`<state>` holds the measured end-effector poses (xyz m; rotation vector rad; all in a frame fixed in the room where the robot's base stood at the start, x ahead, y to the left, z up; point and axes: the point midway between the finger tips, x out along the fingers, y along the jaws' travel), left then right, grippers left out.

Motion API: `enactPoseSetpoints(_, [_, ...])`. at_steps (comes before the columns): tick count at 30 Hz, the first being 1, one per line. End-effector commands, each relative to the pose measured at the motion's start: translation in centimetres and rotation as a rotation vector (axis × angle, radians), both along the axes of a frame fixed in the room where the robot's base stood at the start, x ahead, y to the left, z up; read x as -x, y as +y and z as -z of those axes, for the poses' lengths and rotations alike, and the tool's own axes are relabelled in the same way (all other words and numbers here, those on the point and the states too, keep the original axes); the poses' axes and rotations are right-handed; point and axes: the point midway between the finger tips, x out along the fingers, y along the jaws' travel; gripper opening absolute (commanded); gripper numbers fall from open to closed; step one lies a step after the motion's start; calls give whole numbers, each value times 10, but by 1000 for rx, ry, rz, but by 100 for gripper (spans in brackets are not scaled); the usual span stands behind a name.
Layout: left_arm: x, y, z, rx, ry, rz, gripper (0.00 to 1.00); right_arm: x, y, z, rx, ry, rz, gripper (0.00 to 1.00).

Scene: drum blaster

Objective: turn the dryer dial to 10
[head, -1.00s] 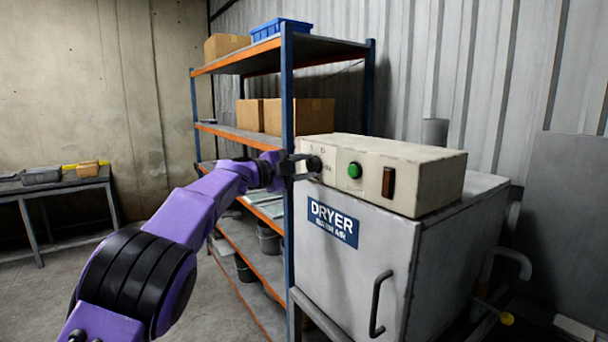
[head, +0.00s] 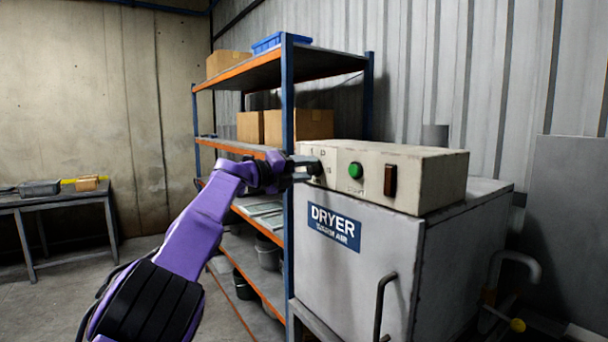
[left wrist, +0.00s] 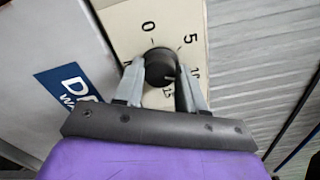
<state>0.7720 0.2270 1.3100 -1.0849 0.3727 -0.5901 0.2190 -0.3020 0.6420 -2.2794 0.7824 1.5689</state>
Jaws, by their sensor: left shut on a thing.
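The dryer (head: 360,270) is a grey cabinet with a cream control box (head: 425,180) on top. Its black dial (left wrist: 160,62) sits on the cream panel in the left wrist view, with the marks 0, 5, 10 and 15 around it. A small light mark shows on the dial's lower right, on the 10 to 15 side; its exact reading is too small to tell. My left gripper (left wrist: 160,80) is shut on the dial, one finger on each side. In the head view the gripper (head: 308,168) reaches the panel's left end and partly hides the dial. My right gripper is out of view.
A green button (head: 355,170) and a dark rocker switch (head: 390,180) are right of the dial. A blue and orange shelf (head: 287,100) stands close behind my left arm. The dryer's door handle (head: 382,305) sticks out below. A side table (head: 60,195) is far left.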

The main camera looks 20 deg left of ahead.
Motion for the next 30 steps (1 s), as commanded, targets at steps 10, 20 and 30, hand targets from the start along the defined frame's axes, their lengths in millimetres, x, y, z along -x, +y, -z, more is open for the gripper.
enactPoseSetpoints(10, [0, 0, 2, -62, -44, 0, 9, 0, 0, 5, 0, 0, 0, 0])
enactPoseSetpoints(20, [0, 0, 2, -65, -46, 0, 9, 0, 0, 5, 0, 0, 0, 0])
enactPoseSetpoints(30, [0, 0, 1, -64, -47, 0, 64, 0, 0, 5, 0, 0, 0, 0])
